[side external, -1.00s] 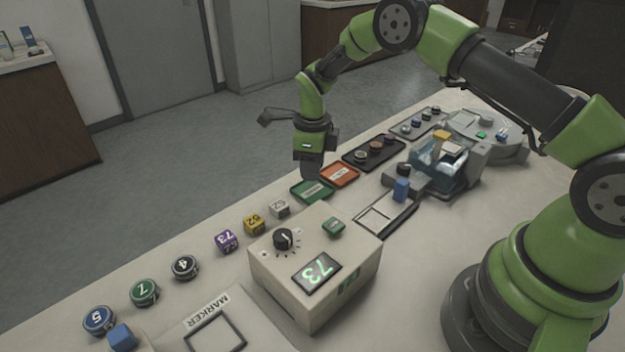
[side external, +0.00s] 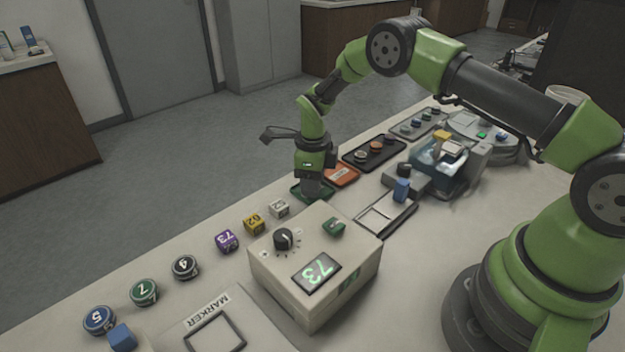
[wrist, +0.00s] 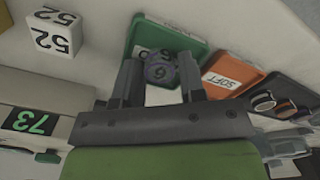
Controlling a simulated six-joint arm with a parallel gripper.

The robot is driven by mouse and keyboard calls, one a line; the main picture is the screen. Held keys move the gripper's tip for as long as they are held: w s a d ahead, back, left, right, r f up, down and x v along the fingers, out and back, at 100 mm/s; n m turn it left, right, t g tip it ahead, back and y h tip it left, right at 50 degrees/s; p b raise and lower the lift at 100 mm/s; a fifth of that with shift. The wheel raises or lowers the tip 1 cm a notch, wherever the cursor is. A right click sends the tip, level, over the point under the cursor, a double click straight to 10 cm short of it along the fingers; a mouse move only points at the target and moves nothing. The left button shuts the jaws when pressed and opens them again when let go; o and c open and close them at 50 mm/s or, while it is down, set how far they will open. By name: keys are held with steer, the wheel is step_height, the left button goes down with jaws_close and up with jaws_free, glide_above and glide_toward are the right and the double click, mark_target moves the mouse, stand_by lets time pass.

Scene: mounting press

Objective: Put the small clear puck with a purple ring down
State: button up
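The small clear puck with a purple ring (wrist: 161,70) shows in the wrist view between my two fingertips, with dark figures on it. My gripper (wrist: 162,76) appears shut on it, a finger against each side. In the side view my gripper (side external: 311,192) points down into the green tray (side external: 301,194), and the puck is hidden there.
An orange tray marked SOFT (wrist: 232,72) adjoins the green one. A black tray (side external: 372,152) with several pucks lies beyond. A white cube marked 52 (wrist: 54,34) and the box with a lit 73 (side external: 316,268) stand nearby.

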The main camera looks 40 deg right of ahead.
step_height(320, 180, up, 20)
steer(key=s+n+t, duration=0.1)
steer(key=s+n, duration=0.2)
steer(key=n, duration=0.1)
steer(key=s+a+r+n+t+y, duration=0.1)
steer(key=s+a+r+n+t, duration=0.1)
steer(key=s+r+n, duration=0.65)
steer(key=s+a+r+n+t+y, duration=0.1)
steer(key=s+n+t, duration=0.3)
steer(key=s+n, duration=0.8)
steer(key=shift+s+a+r+n, duration=0.4)
steer(key=shift+s+a, duration=0.2)
steer(key=shift+s, duration=1)
